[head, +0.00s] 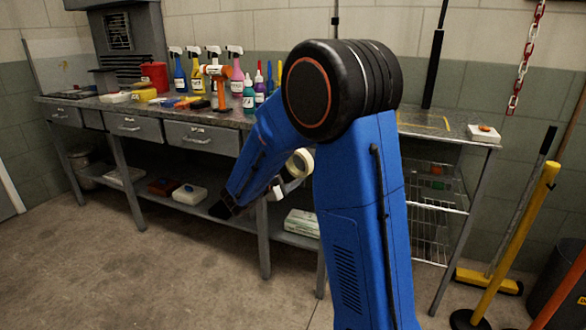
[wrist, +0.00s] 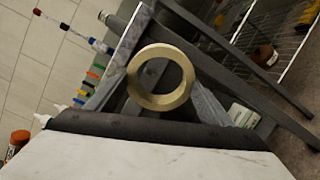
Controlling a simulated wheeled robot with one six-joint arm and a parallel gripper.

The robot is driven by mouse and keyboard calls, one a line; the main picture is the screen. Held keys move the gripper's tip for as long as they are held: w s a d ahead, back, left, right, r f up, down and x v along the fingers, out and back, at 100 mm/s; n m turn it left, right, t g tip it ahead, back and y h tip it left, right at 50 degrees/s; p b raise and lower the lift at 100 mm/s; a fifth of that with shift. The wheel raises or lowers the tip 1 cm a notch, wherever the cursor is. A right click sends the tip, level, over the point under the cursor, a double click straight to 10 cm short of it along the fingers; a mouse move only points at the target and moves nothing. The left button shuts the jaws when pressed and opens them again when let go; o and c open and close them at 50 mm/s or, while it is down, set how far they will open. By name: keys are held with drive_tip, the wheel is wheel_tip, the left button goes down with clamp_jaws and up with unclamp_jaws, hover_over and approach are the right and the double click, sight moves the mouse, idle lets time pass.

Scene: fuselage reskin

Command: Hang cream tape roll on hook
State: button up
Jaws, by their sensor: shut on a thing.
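The cream tape roll (wrist: 160,102) is a pale ring standing out in front of my gripper in the wrist view, with its hole facing the camera. In the head view the cream tape roll (head: 305,158) shows beside my upright blue arm link, in front of the bench. My gripper (head: 279,187) is shut on the roll and holds it off the bench. The fingertips are small and partly hidden by my arm in the head view. I cannot make out a hook in either view.
A grey workbench (head: 185,113) with drawers carries several spray bottles, small bottles and an orange tool. Its lower shelf holds boxes. A wire rack (head: 435,190) stands at right. A red and white chain (head: 520,75) hangs on the wall. Floor at front left is clear.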

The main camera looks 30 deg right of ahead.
sight(298, 170)
drive_tip(key=shift+w+d+f, duration=0.1)
drive_tip(key=shift+w+d, duration=0.4)
drive_tip(key=shift+d, duration=0.2)
drive_tip(key=shift+w+d, duration=0.5)
drive_tip(key=shift+d, duration=0.15)
drive_tip(key=shift+w+d+f, duration=0.2)
drive_tip(key=shift+d+f, duration=0.05)
drive_tip(key=shift+f, duration=0.25)
drive_tip(key=shift+w+d+f, duration=0.2)
drive_tip(key=shift+d+f, duration=0.05)
drive_tip(key=shift+f, duration=0.2)
drive_tip(key=shift+f, duration=0.1)
drive_tip(key=o, duration=1.2)
